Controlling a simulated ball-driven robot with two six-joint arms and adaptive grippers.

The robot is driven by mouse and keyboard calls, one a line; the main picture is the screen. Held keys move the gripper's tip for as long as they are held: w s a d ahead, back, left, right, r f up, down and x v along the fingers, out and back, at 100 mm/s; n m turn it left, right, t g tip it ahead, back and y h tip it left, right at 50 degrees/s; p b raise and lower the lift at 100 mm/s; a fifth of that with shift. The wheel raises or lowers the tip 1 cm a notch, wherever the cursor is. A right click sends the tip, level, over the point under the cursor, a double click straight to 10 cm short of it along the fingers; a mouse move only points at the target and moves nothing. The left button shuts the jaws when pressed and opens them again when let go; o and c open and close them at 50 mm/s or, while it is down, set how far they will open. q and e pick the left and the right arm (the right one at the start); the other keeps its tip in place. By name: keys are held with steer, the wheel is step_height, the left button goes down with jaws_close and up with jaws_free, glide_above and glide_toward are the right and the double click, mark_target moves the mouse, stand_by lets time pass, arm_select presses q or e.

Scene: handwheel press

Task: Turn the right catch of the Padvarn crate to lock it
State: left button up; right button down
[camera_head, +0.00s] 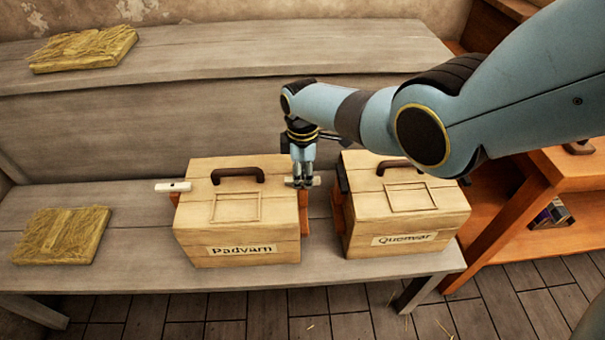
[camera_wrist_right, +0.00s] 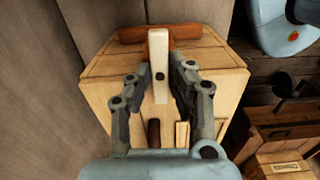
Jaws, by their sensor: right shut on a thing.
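The Padvarn crate (camera_head: 270,240) is a pale wooden box with a dark handle and a name label, standing on the grey bench. Its right catch (camera_head: 316,181) is a small pale bar at the top of the right side. My right gripper (camera_head: 303,184) points down there and is shut on this catch. In the right wrist view the pale catch (camera_wrist_right: 158,52) lies between the two fingers of my gripper (camera_wrist_right: 160,72), across an orange-brown block. The left catch (camera_head: 173,187) sticks out level from the crate's left side. My left gripper is in neither view.
The similar Quenvar crate (camera_head: 440,215) stands close on the right, with a narrow gap between the crates. A straw pad (camera_head: 62,236) lies on the bench at left, another (camera_head: 83,49) on the upper ledge. An orange-brown shelf (camera_head: 515,230) stands at right.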

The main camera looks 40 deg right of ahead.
mark_target(303, 179)
steer(key=shift+n, duration=0.4)
steer(key=c, duration=1.2)
jaws_free()
steer(key=shift+c, duration=0.2)
steer(key=shift+r, duration=0.1)
steer(key=shift+w+r, duration=0.1)
steer(key=shift+r, duration=0.15)
step_height(303, 179, up, 11)
steer(key=shift+r, duration=0.15)
